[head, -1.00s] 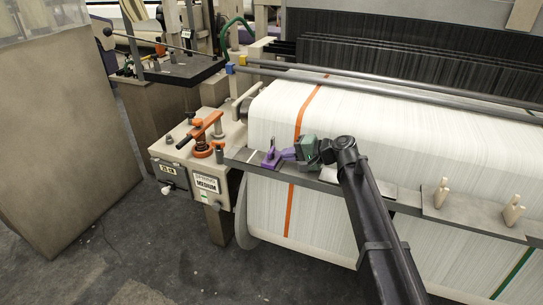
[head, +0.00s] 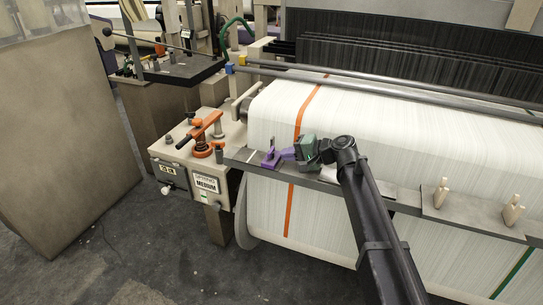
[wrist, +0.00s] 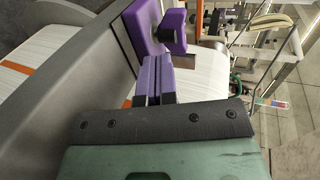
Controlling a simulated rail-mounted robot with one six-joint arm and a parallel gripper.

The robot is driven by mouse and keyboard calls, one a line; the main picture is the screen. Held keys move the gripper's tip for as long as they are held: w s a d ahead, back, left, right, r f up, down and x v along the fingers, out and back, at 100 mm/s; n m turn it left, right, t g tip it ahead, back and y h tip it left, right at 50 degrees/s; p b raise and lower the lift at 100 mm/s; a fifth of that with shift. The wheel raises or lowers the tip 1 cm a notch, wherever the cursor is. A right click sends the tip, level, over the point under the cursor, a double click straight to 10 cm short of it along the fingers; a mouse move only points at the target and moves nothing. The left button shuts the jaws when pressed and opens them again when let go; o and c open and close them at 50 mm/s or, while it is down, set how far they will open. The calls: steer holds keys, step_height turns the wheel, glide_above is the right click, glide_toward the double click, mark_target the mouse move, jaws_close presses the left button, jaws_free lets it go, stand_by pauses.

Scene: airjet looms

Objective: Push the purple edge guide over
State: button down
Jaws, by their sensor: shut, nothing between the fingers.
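The purple edge guide (head: 269,159) stands upright near the left end of the grey rail in front of the white warp. A thin white mark (head: 252,156) crosses the rail to its left. My gripper (head: 281,154), with a green body and purple fingers, is just to the right of the guide, its fingers pointing left toward it. In the wrist view, the guide (wrist: 144,26) with its knob is straight ahead of my fingertips (wrist: 157,60). The fingers are shut together with nothing between them. I cannot tell whether they touch the guide.
An orange-handled lever (head: 202,130) sits on the beige box left of the rail. Pale pegs (head: 441,192) stand on the rail further right. An orange stripe (head: 310,108) runs down the warp. The rail left of the guide is clear.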

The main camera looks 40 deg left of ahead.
mark_target(274, 151)
steer(key=shift+a, duration=0.15)
stand_by(0.3)
steer(key=shift+s+a, duration=0.35)
steer(key=shift+a, duration=0.95)
steer(key=shift+s+a, duration=0.3)
steer(key=shift+a, duration=1)
steer(key=shift+s+a, duration=0.35)
steer(key=shift+a, duration=0.95)
steer(key=shift+d, duration=0.1)
steer(key=shift+w+d, duration=0.25)
steer(key=shift+d, duration=0.7)
steer(key=shift+w+d, duration=0.2)
steer(key=shift+d, duration=0.7)
steer(key=p+v, duration=0.3)
steer(key=v, duration=0.7)
steer(key=shift+d+r+p, duration=0.2)
steer(key=shift+p, duration=0.2)
steer(key=shift+d, duration=0.2)
